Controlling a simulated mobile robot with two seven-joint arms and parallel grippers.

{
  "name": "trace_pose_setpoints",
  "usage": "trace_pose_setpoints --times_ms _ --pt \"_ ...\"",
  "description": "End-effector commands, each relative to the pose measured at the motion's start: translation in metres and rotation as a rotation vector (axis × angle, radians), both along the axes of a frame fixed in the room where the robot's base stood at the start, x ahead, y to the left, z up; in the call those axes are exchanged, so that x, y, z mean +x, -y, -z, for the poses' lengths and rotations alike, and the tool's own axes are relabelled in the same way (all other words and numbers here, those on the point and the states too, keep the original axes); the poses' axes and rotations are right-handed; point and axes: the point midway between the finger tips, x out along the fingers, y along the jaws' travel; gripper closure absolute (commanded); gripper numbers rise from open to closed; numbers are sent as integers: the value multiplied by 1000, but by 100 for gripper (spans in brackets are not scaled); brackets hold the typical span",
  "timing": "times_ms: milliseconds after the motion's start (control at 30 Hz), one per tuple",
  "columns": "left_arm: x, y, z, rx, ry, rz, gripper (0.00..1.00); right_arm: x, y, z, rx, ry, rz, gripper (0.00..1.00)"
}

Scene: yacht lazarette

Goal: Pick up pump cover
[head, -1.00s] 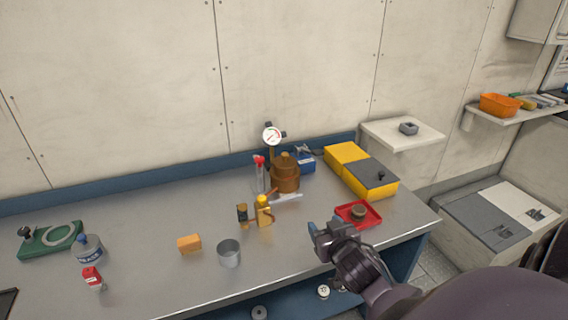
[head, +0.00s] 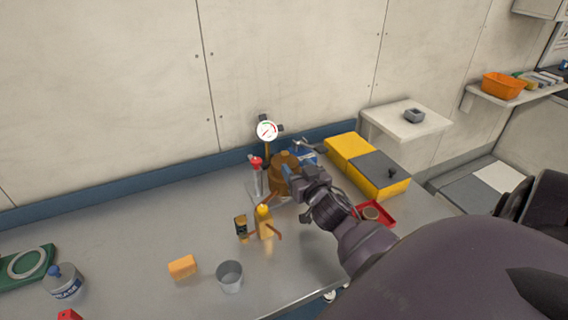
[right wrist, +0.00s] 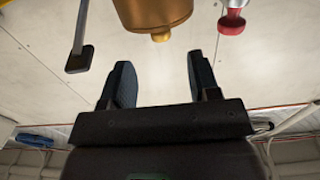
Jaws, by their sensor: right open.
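The bronze pump (head: 282,178) stands at the back of the steel bench beside a pressure gauge, its round top being the likely pump cover. My right gripper (head: 296,176) reaches in from the right close to the pump, hiding part of its right side. In the right wrist view the bronze cover (right wrist: 155,12) with its small knob appears at the top, just beyond the fingertips. My right gripper (right wrist: 160,68) is open there, with nothing between its two dark fingers. Whether it touches the cover is hidden in the head view. My left gripper is not in view.
The gauge (head: 267,130) and a red-topped tube (head: 257,175) stand left of the pump. A yellow bottle (head: 264,222) is in front. Yellow boxes (head: 350,150) and a red tray (head: 388,210) are to the right. The bench's left middle is clear.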

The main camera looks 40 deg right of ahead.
Motion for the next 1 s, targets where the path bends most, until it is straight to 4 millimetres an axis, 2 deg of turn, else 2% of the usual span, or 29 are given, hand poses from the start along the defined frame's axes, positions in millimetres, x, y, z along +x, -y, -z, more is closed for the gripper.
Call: trace_pose_setpoints --times_ms 267,600,933,1000 --pt "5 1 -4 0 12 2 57 19 6 0 -2 -1 1 44" --pt "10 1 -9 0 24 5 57 59 17 3 -1 0 1 44" --pt "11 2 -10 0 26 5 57 64 19 4 -1 -1 1 44" --pt "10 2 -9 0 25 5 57 63 19 4 -1 -1 1 55"
